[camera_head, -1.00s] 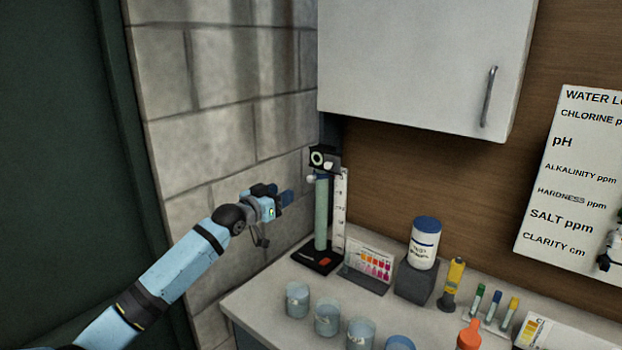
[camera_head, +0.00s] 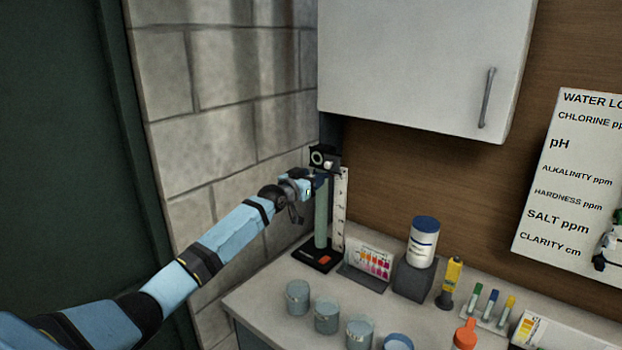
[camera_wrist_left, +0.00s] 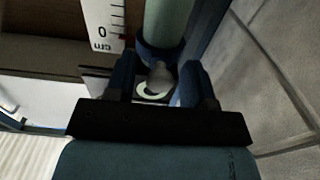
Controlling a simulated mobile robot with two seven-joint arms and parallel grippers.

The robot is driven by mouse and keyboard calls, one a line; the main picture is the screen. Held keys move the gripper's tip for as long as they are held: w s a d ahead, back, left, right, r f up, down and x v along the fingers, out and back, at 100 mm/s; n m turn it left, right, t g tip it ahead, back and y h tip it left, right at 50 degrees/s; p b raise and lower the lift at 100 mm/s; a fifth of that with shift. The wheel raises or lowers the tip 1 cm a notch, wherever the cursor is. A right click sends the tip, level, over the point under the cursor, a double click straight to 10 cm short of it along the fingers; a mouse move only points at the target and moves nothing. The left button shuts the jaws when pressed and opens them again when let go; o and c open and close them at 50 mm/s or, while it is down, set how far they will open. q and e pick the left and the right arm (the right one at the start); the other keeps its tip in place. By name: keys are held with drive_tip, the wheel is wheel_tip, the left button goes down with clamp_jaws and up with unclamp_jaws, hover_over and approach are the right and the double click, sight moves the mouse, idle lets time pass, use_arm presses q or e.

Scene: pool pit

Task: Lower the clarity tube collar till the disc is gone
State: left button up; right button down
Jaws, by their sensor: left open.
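The clarity tube (camera_head: 321,215) is a pale green upright column on a black base (camera_head: 318,255), in the wall corner at the back of the counter. A black head piece with a white ring (camera_head: 317,157) tops it. In the left wrist view, a dark blue collar (camera_wrist_left: 158,52) circles the tube (camera_wrist_left: 167,20), with a pale rounded knob (camera_wrist_left: 159,76) beside it. My left gripper (camera_head: 322,180) is open at the collar's height; in the wrist view its fingers (camera_wrist_left: 160,85) stand on either side of the knob. I cannot tell whether they touch it. The disc is not visible.
A white scale (camera_head: 341,205) stands right of the tube, close to the gripper. A colour chart (camera_head: 368,262), a white jar (camera_head: 424,245) and several cups (camera_head: 327,316) are on the counter. A cabinet (camera_head: 420,60) hangs above; the block wall (camera_head: 230,110) is close on the left.

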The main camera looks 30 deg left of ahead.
sight(322, 206)
use_arm(q)
clamp_jaws()
wheel_tip(322, 206, down, 5)
drive_tip(key=b, duration=0.3)
unclamp_jaws()
